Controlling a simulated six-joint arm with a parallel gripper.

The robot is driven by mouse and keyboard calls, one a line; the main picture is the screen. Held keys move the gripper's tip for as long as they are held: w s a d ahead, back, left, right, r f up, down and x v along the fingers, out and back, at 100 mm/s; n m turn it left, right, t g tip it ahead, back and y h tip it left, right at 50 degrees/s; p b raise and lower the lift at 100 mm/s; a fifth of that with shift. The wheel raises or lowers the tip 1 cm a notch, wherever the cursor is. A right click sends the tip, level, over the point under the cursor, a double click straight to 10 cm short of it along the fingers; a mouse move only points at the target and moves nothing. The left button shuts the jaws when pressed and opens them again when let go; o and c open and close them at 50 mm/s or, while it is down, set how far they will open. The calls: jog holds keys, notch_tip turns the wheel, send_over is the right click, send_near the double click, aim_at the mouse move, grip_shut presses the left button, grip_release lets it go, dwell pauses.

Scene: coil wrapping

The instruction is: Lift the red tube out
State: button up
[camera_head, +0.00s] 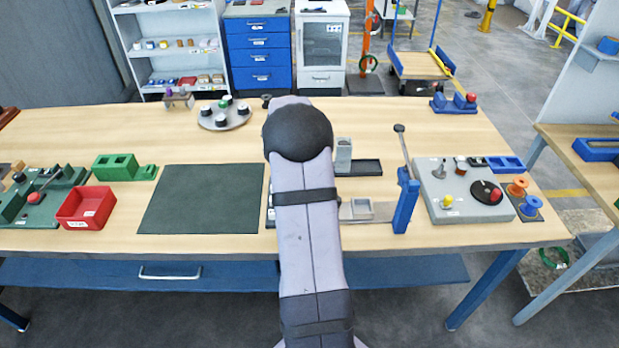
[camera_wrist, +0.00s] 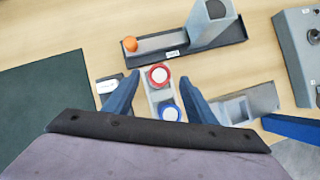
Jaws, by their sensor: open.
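The red tube (camera_wrist: 159,75) shows in the wrist view as a round end with a red rim and a pale centre. A blue-rimmed tube (camera_wrist: 169,113) stands just nearer to my gripper's base. Both sit in a narrow light grey holder (camera_wrist: 152,95). My gripper (camera_wrist: 159,79) is open, with one blue finger on each side of the holder. The red tube lies between the fingertips, and I see gaps on both sides. How deep the fingertips are cannot be told. In the head view my arm hides the gripper and both tubes.
A dark tray (camera_wrist: 222,50) with a grey block and an orange ball lies beyond the holder. A grey open box (camera_wrist: 234,110) is close on the right. A blue lever stand (camera_head: 405,203) and control panel (camera_head: 440,205) stand farther right. The dark mat (camera_head: 203,200) at left is clear.

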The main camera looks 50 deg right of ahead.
jog(key=shift+p+x, duration=0.6)
jog(key=shift+x, duration=1.65)
jog(key=shift+c, duration=0.6)
jog(key=c, duration=1.1)
jog(key=shift+o, duration=0.2)
jog(key=shift+r, duration=0.15)
notch_tip(320, 180, up, 10)
jog(key=shift+f+b, duration=0.1)
jog(key=shift+b, duration=0.65)
